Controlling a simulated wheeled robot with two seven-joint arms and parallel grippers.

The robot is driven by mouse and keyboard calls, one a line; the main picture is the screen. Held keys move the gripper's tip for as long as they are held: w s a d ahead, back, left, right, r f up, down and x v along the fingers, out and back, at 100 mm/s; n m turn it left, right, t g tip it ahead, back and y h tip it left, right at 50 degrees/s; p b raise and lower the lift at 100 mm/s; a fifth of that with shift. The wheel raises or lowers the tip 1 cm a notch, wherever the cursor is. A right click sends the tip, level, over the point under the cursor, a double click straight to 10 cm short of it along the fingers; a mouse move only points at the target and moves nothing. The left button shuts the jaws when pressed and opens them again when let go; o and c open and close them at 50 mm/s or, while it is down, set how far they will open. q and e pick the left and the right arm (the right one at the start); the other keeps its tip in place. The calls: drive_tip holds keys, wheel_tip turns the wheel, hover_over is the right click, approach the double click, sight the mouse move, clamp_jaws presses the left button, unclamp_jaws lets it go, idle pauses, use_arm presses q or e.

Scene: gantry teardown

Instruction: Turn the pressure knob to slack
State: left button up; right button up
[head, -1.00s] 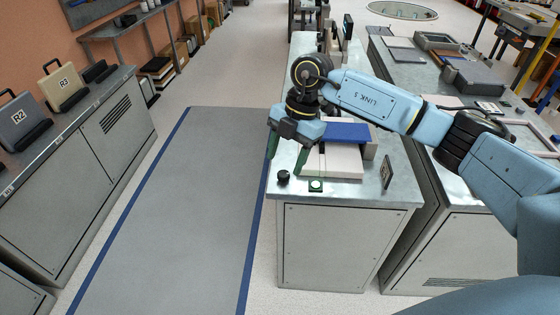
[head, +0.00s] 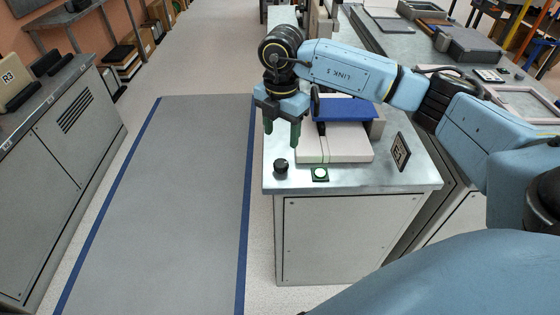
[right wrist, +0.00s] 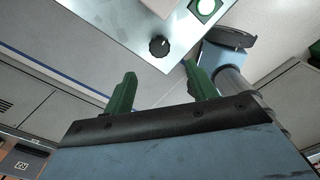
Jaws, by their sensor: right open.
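The pressure knob (head: 281,166) is a small black round knob near the front left corner of the metal bench top. It also shows in the right wrist view (right wrist: 159,46), with a small pale mark on its rim. My right gripper (head: 282,140) is open and empty, pointing down above and slightly behind the knob in the head view. In the right wrist view its two green fingers (right wrist: 157,92) are spread apart, with the knob beyond the gap between them. They do not touch it. My left gripper is not in view.
A green-framed white button (head: 320,174) sits right of the knob. Behind it are a pale block (head: 346,150) and a blue slab (head: 345,109). A small upright plaque (head: 401,151) stands at the right of the bench (head: 410,178). The floor mat at left is clear.

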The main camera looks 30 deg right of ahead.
sight(281, 163)
wheel_tip(281, 163, down, 9)
drive_tip(key=shift+f+b, duration=0.15)
drive_tip(key=shift+b, duration=0.55)
drive_tip(key=shift+f, duration=0.3)
drive_tip(key=c, duration=0.3)
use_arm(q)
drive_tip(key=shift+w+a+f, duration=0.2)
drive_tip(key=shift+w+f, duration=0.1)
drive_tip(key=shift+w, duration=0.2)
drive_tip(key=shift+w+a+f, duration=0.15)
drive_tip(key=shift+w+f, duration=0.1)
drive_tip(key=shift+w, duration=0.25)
use_arm(e)
drive_tip(key=c, duration=0.7)
